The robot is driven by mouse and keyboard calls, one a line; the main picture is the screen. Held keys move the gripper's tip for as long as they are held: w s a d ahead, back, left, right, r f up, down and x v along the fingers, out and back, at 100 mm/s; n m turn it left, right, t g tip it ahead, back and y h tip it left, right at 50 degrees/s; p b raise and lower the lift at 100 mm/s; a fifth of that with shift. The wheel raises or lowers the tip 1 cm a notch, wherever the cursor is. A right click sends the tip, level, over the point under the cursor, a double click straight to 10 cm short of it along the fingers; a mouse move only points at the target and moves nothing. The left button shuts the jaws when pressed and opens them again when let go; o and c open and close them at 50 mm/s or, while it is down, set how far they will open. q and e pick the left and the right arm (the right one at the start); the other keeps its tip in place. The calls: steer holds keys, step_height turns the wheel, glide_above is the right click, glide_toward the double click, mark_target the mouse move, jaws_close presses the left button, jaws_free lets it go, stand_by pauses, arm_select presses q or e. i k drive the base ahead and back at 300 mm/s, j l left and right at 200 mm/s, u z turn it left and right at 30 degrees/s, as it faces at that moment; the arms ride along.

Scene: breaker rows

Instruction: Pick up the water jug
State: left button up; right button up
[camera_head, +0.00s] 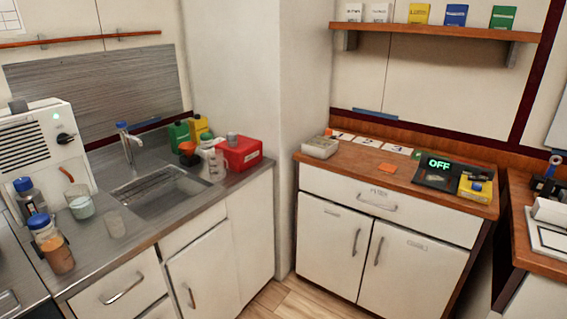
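No thing in view is clearly marked as the water jug. A clear beaker-like vessel (82,207) with pale contents stands on the steel counter left of the sink. A pale, whitish jug-like container (217,165) stands right of the sink, in front of a red box. A dark bottle with a blue cap (31,199) and a container of orange-brown contents (58,254) stand at the far left. I cannot tell which of these is the jug. Neither of my grippers is in view.
The sink (160,190) lies in the steel counter, with a tap (128,143) behind it. A white machine (40,150) stands at left. A red box (241,153) and green and yellow containers crowd the back. The wooden cabinet (345,163) at right has some clear top.

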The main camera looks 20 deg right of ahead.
mark_target(215, 157)
steer(key=z, duration=0.2)
steer(key=i+l+u, duration=0.1)
steer(key=i, duration=0.75)
